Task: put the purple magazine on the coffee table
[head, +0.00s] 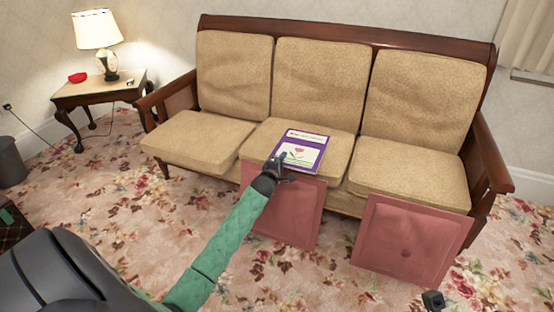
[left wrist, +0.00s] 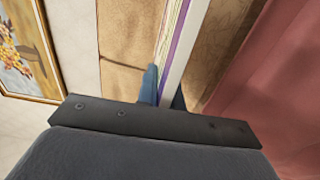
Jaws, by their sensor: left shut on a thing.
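The purple magazine (head: 302,152) has a purple border and a white cover with a red flower. It lies on the middle seat cushion of the sofa, near its front edge. My left gripper (head: 279,168) reaches it from the front and is shut on its near left edge. In the left wrist view the magazine (left wrist: 182,45) shows edge-on between the two blue-grey fingers (left wrist: 164,92). A small dark part at the lower right of the head view looks like my right gripper (head: 433,300); its jaws cannot be made out.
The wooden sofa (head: 345,32) has beige cushions. Two pink square cushions (head: 405,245) lean on its front. A side table (head: 95,92) with a lit lamp (head: 97,32) and a red object (head: 77,78) stands left. A bin (head: 11,162) stands far left. Flowered carpet is open between.

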